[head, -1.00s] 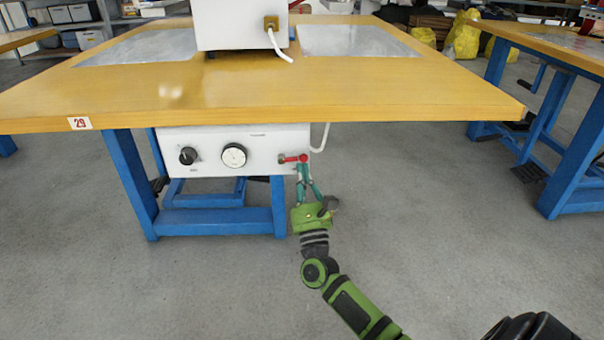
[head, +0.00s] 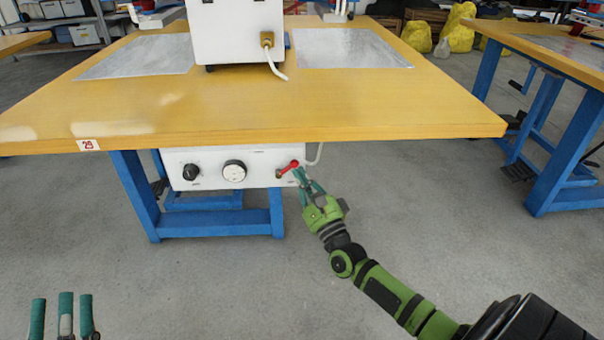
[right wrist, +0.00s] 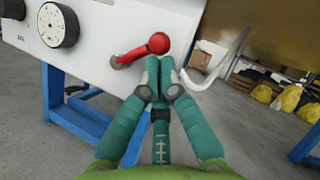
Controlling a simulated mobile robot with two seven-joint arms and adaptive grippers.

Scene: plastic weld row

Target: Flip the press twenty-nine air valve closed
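The air valve's red lever (head: 289,167) sits at the right end of the white panel (head: 212,182) under the table labelled 29 (head: 88,145). It slants up to the right from its pivot and ends in a round knob. In the right wrist view the lever (right wrist: 134,54) lies just beyond my fingertips. My right gripper (head: 306,180) is just below and right of the lever; its teal fingertips (right wrist: 160,72) are together, with nothing visible between them. They are close under the knob; contact is unclear. My left gripper (head: 63,305) shows only its spread fingers at the lower left, empty.
A black knob (head: 190,172) and a round gauge (head: 234,171) are left of the valve. A white hose (head: 316,154) hangs beside the panel's right end. The wooden tabletop (head: 250,110) overhangs the panel. Blue legs (head: 136,195) stand below; the floor in front is clear.

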